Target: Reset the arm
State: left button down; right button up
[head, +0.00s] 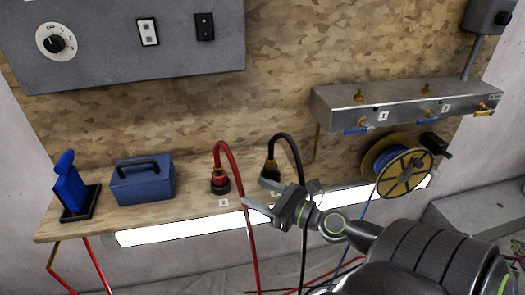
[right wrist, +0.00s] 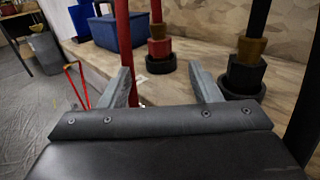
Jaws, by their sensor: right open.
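My right gripper (head: 258,196) is in front of the wooden bench near the red and black cable plugs. Its two grey fingers (right wrist: 166,88) stand apart with nothing held between them in the right wrist view. The red plug (head: 219,182) stands upright on the bench with its red cable arching over and hanging down; it also shows beyond the fingers in the right wrist view (right wrist: 160,50). The black plug (head: 270,170) stands to its right, partly behind the gripper, and shows at the right in the right wrist view (right wrist: 245,70). My left gripper is not in view.
A blue toolbox (head: 143,181) and a blue object on a black stand (head: 72,190) are on the bench's left. A metal manifold (head: 395,108) and a hose reel (head: 402,172) are at right. A grey control panel (head: 100,62) is above. Hanging cables run close to the gripper.

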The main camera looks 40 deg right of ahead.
jog(key=shift+s, duration=0.3)
dwell(0.5)
